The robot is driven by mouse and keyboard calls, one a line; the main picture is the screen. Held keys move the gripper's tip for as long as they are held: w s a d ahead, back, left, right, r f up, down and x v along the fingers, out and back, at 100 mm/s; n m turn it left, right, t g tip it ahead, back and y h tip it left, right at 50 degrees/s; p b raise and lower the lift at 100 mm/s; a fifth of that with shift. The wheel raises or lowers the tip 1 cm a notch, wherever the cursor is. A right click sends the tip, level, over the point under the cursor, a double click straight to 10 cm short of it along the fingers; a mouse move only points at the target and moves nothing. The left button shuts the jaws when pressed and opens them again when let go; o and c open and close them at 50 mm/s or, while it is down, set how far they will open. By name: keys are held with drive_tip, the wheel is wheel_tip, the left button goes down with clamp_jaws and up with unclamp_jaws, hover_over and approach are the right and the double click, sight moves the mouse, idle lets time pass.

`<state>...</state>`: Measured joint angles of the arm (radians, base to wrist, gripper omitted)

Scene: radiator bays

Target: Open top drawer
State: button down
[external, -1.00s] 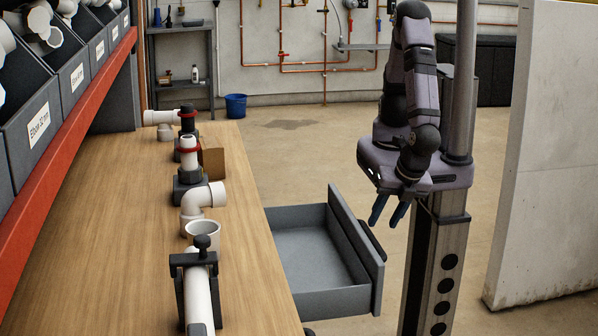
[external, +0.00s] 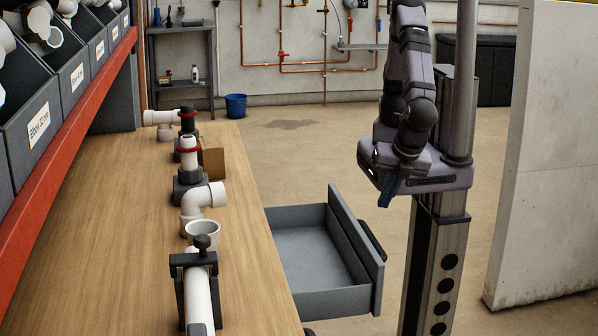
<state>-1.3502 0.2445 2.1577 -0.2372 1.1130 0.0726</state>
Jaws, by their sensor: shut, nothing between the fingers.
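The grey top drawer (external: 312,252) is pulled well out from under the right side of the wooden workbench (external: 120,230). Its inside looks empty. Its dark handle (external: 372,240) sits on the outer face of the drawer front (external: 357,250), partly hidden behind that front. My gripper (external: 386,200) is above and to the right of the drawer front, apart from the handle. Its blue fingers are together and hold nothing.
White pipe fittings (external: 204,197) and a clamped pipe (external: 198,295) line the bench's right edge. Labelled grey bins (external: 40,120) stand on a red-edged rack at left. A pale wall panel (external: 550,150) stands at right. Floor around the drawer is clear.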

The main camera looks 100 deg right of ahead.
drive_tip(key=w+a+m+g+y+b, duration=0.2)
drive_tip(key=w+m+g, duration=0.1)
drive_tip(key=w+m, duration=0.55)
drive_tip(key=w+a+m+g+y+b, duration=0.2)
drive_tip(key=w+a+m+g, duration=0.1)
drive_tip(key=w+m, duration=0.5)
drive_tip(key=shift+y, duration=0.3)
drive_tip(key=w+x, duration=0.1)
drive_tip(key=x, duration=0.3)
drive_tip(key=w+f+p+x, duration=0.1)
drive_tip(key=x, duration=0.4)
drive_tip(key=w+x, duration=0.1)
drive_tip(key=x, duration=0.4)
drive_tip(key=shift+d+f, duration=0.15)
drive_tip(key=shift+f, duration=0.15)
drive_tip(key=s+p, duration=0.1)
drive_tip(key=s, duration=0.2)
drive_tip(key=shift+r, duration=0.2)
drive_tip(key=shift+s+f+p, duration=0.1)
drive_tip(key=shift+s+p, duration=0.2)
drive_tip(key=shift+s, duration=0.1)
drive_tip(key=shift+s, duration=0.1)
